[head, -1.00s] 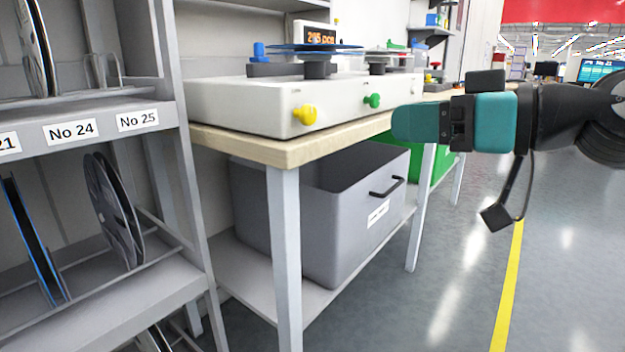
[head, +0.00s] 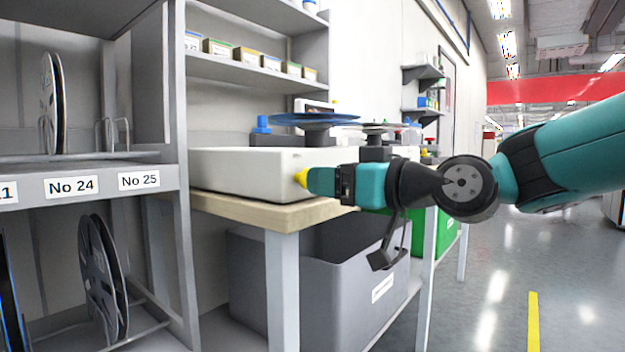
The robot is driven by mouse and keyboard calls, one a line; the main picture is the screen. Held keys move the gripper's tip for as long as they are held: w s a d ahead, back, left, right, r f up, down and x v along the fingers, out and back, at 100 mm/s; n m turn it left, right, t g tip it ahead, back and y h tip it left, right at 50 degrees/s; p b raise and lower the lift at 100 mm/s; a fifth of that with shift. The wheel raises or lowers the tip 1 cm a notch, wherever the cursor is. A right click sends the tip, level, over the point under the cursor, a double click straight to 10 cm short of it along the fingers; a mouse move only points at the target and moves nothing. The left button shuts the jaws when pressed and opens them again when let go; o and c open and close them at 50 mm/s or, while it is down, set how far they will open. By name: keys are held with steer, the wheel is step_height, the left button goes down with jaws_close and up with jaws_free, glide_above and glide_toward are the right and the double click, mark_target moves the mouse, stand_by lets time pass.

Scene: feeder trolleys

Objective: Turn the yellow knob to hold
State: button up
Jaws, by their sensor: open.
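The yellow knob (head: 301,178) sits on the front face of the white counter unit (head: 235,170), which stands on a wooden-topped bench. My gripper (head: 312,180) is right at the knob, its teal fingers pointing left towards it. The fingers hide most of the knob, so I cannot tell whether they touch it or stand around it. The gap between the fingers is not visible from this side. The knob's pointer and any hold marking cannot be read. The green knob is hidden behind my arm.
The bench top (head: 265,212) has its edge just below my gripper. A grey bin (head: 330,290) stands under it. At the left is a reel rack (head: 160,180) with labelled slots. Reels (head: 315,119) lie on top of the unit. The floor at the right is clear.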

mark_target(304, 178)
steer(key=shift+x, duration=2)
steer(key=c, duration=0.9)
steer(key=shift+w+d+f+m+p, duration=0.1)
steer(key=shift+m+p, duration=3.3)
steer(key=shift+m, duration=1.05)
steer(key=shift+w+d+f+m+p, duration=0.1)
steer(key=shift+d+m+p, duration=0.05)
steer(key=shift+m+p, duration=3.8)
steer(key=shift+m+b, duration=0.45)
steer(key=shift+m, duration=0.25)
